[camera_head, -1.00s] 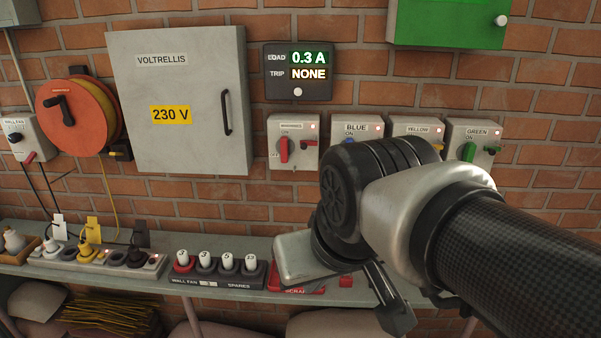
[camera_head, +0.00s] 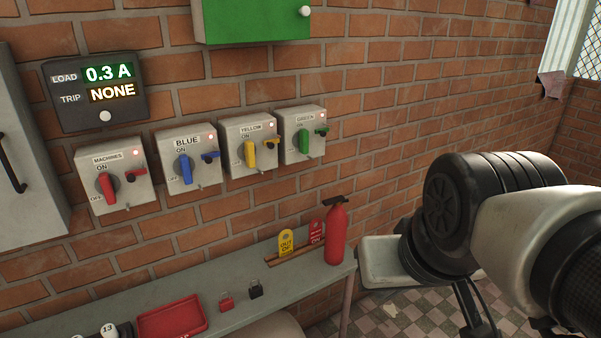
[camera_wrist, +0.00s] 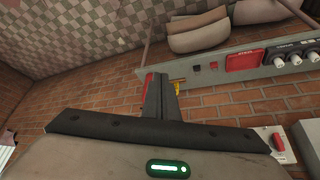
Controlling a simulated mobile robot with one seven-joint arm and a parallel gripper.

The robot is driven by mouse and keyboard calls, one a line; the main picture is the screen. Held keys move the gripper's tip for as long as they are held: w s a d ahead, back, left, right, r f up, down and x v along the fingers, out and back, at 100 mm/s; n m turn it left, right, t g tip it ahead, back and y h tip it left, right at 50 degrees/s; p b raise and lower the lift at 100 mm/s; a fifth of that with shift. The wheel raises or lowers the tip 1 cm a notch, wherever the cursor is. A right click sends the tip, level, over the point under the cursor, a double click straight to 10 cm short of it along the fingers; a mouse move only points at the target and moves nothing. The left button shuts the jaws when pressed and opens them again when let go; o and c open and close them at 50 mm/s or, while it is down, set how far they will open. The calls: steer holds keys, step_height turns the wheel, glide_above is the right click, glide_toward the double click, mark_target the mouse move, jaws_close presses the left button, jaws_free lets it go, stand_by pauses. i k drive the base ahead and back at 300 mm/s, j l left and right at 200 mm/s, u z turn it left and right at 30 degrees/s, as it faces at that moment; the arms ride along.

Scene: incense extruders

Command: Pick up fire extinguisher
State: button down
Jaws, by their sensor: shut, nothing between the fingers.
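The red fire extinguisher (camera_head: 336,236) stands upright at the right end of the grey shelf, with a dark handle on top. My gripper (camera_wrist: 160,78) is shut and empty in the wrist view, its dark fingers together. In that view a thin red strip of the extinguisher (camera_wrist: 148,84) seems to show beside the fingers, which hide most of it. In the head view my arm is to the right of the extinguisher, apart from it, and the fingers are hard to make out.
Yellow (camera_head: 287,243) and red (camera_head: 316,232) tags stand left of the extinguisher on the shelf (camera_head: 222,282). Red and black padlocks and a red tray (camera_head: 172,318) lie farther left. Switch boxes (camera_head: 187,160) line the brick wall above. Tiled floor (camera_head: 410,308) is open at the right.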

mark_target(336, 218)
steer(key=i+l+u, duration=0.85)
steer(key=i+l, duration=0.15)
steer(key=i, duration=0.05)
